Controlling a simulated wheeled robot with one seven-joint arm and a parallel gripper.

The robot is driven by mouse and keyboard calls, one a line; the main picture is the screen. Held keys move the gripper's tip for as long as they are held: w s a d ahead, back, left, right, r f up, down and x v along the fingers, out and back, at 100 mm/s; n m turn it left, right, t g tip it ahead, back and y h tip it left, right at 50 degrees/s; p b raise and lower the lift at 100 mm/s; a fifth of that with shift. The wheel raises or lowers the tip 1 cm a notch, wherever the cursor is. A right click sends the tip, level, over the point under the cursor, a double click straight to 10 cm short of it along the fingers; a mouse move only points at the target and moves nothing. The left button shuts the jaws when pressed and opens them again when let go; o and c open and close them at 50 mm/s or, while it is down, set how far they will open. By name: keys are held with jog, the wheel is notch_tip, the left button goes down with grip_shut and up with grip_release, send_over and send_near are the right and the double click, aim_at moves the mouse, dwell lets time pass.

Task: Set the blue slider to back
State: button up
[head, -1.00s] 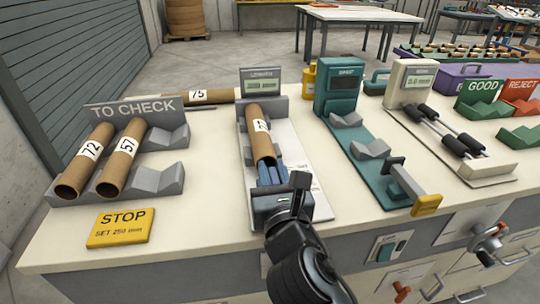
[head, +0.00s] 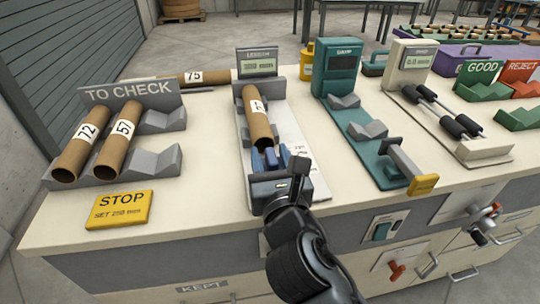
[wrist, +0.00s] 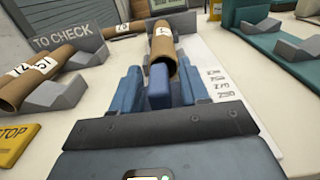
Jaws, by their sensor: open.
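The blue slider (wrist: 159,92) is a small upright block on the pale length gauge (head: 242,150), at the near end of the cardboard tube (head: 257,112) labelled in black. My gripper (wrist: 159,88) is open, with one blue finger on each side of the slider. In the head view (head: 270,160) the fingers and slider show just in front of the tube's open end. Narrow gaps show between slider and fingers in the wrist view; whether either touches lower down is hidden. My gripper's body hides the near end of the gauge.
A yellow STOP plate (head: 120,209) lies at the left front. Two tubes rest in the TO CHECK rack (head: 172,122), and another tube (head: 192,78) lies behind. A teal gauge (head: 372,150) stands to the right. Bare bench top lies between the rack and length gauge.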

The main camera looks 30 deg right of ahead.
jog(key=v, duration=0.7)
dwell(0.4)
jog(key=s+f+m+g+y+p, duration=0.15)
jog(key=s+f+m+y, duration=0.5)
jog(key=s+m, duration=0.65)
jog(key=s+d+r+m, duration=0.1)
jog(key=s+r+m, duration=0.1)
jog(key=s+m, duration=0.6)
jog(key=s+d+r+m, duration=0.2)
jog(key=s+m, duration=0.7)
jog(key=m, duration=0.2)
jog(key=shift+d+g+h+p, duration=0.25)
jog(key=shift+g+h+p, duration=0.15)
jog(key=shift+g+h, duration=0.05)
jog(key=shift+f, duration=0.1)
dwell(0.5)
